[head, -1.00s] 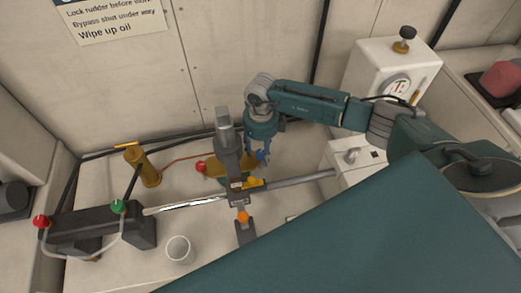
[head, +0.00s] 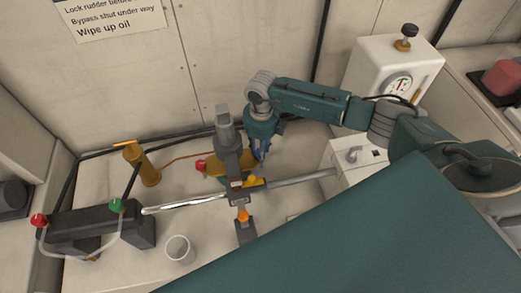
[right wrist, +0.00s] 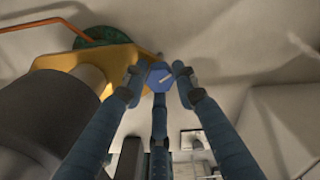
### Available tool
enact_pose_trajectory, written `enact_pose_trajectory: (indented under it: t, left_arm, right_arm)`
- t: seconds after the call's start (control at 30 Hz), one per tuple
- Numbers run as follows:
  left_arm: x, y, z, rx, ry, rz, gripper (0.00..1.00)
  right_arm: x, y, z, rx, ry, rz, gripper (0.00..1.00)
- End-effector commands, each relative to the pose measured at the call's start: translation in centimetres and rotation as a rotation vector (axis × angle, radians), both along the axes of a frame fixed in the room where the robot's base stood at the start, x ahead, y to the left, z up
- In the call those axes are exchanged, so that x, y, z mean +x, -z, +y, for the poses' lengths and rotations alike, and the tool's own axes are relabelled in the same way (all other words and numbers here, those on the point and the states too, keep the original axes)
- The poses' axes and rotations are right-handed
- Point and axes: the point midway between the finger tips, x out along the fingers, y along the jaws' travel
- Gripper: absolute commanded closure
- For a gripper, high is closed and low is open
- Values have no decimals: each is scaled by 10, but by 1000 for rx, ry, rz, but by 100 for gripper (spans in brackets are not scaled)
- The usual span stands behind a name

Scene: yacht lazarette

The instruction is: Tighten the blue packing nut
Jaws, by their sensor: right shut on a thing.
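The blue packing nut (right wrist: 163,74) is a small hexagon with a pale line across its face, in the middle of the right wrist view. My right gripper (right wrist: 159,82) is shut on it, with fingers at its left and right sides and one below. In the head view my right gripper (head: 261,156) points down beside the grey upright bracket (head: 227,135), behind the cylinder rod. The nut cannot be made out in the head view. A yellow-gold bracket (right wrist: 108,56) and green round part (right wrist: 98,36) sit close to the nut. My left gripper is not in view.
A dark cylinder block (head: 85,222) with red and green knobs stands left, its shiny rod (head: 185,203) running right. A clear cup (head: 179,249) stands in front. A brass pump (head: 142,168) is behind. A white box with a gauge (head: 397,87) stands back right.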

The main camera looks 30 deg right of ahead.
Motion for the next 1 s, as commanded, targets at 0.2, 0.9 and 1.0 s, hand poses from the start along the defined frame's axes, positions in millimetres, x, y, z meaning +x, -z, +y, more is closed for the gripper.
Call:
enact_pose_trajectory:
  t: [0.2,0.9,1.0]
  left_arm:
    - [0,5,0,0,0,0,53]
    - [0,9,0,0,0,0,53]
    - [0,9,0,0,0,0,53]
  right_arm:
    - [1,0,-1,0,203,-2,98]
    - [1,-1,0,-1,632,-3,98]
    - [1,-2,0,-1,650,-3,98]
